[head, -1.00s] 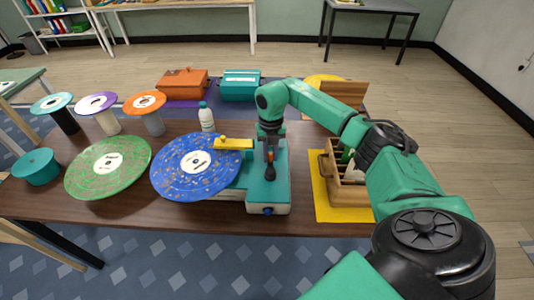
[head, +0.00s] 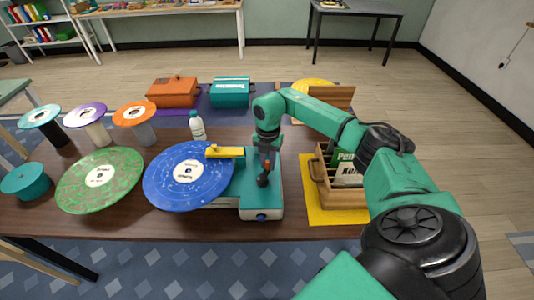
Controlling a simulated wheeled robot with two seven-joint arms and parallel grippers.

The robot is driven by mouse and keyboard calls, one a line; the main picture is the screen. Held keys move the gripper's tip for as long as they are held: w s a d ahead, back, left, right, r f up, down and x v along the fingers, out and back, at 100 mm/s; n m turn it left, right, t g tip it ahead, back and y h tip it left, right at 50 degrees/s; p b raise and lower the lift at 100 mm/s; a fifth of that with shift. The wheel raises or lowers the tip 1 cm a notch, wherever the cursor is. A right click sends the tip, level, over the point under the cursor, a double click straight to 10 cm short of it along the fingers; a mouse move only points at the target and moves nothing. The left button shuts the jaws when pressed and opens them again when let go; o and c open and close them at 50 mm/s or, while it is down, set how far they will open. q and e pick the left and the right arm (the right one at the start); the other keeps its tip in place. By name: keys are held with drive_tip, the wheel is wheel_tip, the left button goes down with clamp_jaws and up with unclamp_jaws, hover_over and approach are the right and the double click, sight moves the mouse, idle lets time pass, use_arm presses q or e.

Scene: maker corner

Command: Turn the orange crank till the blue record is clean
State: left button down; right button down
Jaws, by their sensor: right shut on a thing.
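The blue record (head: 170,188) with a white label lies flat on the left side of the teal-and-white cleaning machine (head: 261,206). A yellow arm (head: 224,152) reaches over the record's upper right part. Pale streaks and marks show on its blue surface. The orange crank (head: 266,162) is on the machine, mostly hidden by my right gripper (head: 263,179). My right gripper points down and is shut on the crank. My left gripper is out of view.
A green speckled record (head: 75,192) lies left of the blue one. A white bottle (head: 197,130) stands behind. A wooden crate (head: 342,194) with sleeves stands on a yellow mat (head: 316,210) at right. Several disc-topped stands, one with a purple disc (head: 72,117), are at back left.

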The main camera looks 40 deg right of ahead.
sight(268, 162)
drive_tip(key=c, duration=0.8)
unclamp_jaws()
drive_tip(key=shift+o, duration=0.2)
drive_tip(key=shift+r, duration=0.1)
drive_tip(key=shift+r, duration=0.3)
wheel_tip(268, 162, up, 14)
drive_tip(key=b, duration=0.2)
drive_tip(key=shift+f, duration=0.1)
